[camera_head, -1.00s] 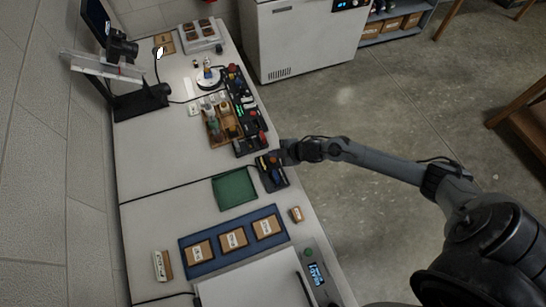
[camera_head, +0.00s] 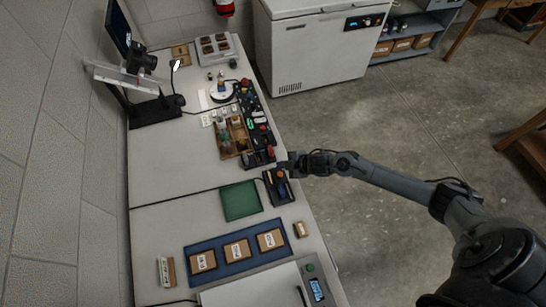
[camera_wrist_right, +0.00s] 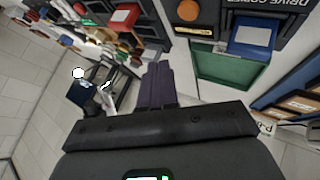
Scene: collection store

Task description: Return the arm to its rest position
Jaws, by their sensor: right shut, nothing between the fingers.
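Whether the gripper touches the tray cannot be told. My left arm and gripper are not in view.
A green mat (camera_head: 240,201) and a blue mat (camera_head: 222,267) with labelled boxes lie nearer on the table. A wooden rack (camera_head: 233,138) with bottles and black trays stand beyond the gripper. Open floor (camera_head: 400,130) lies right of the table.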

